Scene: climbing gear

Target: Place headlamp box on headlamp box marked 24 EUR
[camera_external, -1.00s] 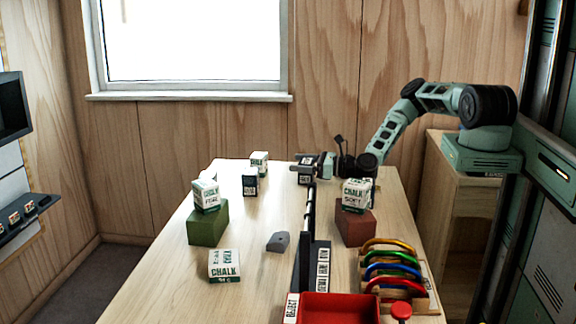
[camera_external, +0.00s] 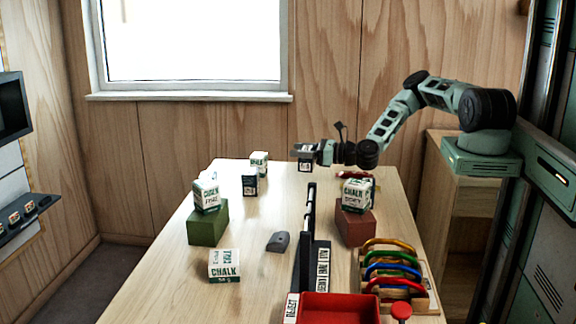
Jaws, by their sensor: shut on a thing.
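My gripper (camera_external: 308,151) is shut on a small dark headlamp box (camera_external: 305,164) with a white label and holds it above the far part of the table. A second dark box with a white label, likely the other headlamp box (camera_external: 250,186), stands on the table to the left of the held box and lower in the picture. The labels are too small to read, so I cannot tell a price on either. The held box is apart from the standing one.
A white chalk box (camera_external: 259,161) stands close behind the standing dark box. More chalk boxes sit on a green block (camera_external: 208,228) and a brown block (camera_external: 355,232). A dark upright divider (camera_external: 308,225), red tray (camera_external: 340,308) and carabiner rack (camera_external: 395,270) occupy the front right.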

